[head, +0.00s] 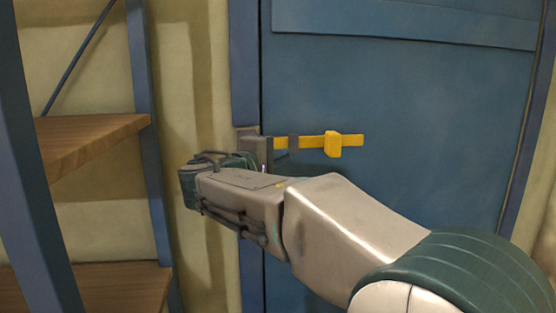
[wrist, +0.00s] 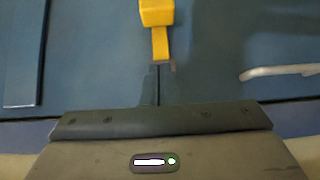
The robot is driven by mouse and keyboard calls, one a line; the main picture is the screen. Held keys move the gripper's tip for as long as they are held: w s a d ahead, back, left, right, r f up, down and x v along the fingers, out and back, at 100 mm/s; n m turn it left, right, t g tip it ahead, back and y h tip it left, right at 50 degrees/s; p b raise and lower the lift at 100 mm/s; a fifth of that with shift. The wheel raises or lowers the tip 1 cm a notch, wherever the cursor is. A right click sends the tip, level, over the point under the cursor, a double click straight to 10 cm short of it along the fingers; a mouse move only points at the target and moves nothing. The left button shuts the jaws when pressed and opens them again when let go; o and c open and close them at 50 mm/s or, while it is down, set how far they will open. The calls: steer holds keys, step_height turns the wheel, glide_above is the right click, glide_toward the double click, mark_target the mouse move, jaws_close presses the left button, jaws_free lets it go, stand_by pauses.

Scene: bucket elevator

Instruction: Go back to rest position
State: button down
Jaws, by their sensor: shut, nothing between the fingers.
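My gripper shows in the wrist view (wrist: 157,84) with its narrow fingers together and nothing between them. In the head view my arm reaches from the lower right to the door's left edge, and my wrist hides most of the gripper. A blue door (head: 420,120) fills the middle of that view. A yellow latch bar with a block-shaped knob (head: 333,146) lies level across it. In the wrist view the yellow knob (wrist: 157,13) is straight ahead of the fingertips. The fingertips are close to the bar's end; I cannot tell whether they touch it.
A pale handle (wrist: 280,72) is on the door at the right of the wrist view. A shelf rack with wooden boards (head: 90,138) and blue posts (head: 150,150) stands close on the left of my wrist. A beige wall (head: 195,80) lies between rack and door.

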steer(key=s+d+f+m+g+y+p, duration=0.35)
steer(key=s+d+f+g, duration=0.55)
steer(key=s+d+f, duration=0.5)
steer(key=s+f+m+g+y, duration=0.2)
steer(key=s+f+m+y, duration=0.5)
steer(key=s+f, duration=0.5)
steer(key=shift+s+a+g+p, duration=0.3)
steer(key=shift+s+p, duration=0.15)
steer(key=shift+s, duration=0.6)
steer(key=shift+f+m, duration=0.1)
steer(key=shift+m, duration=0.15)
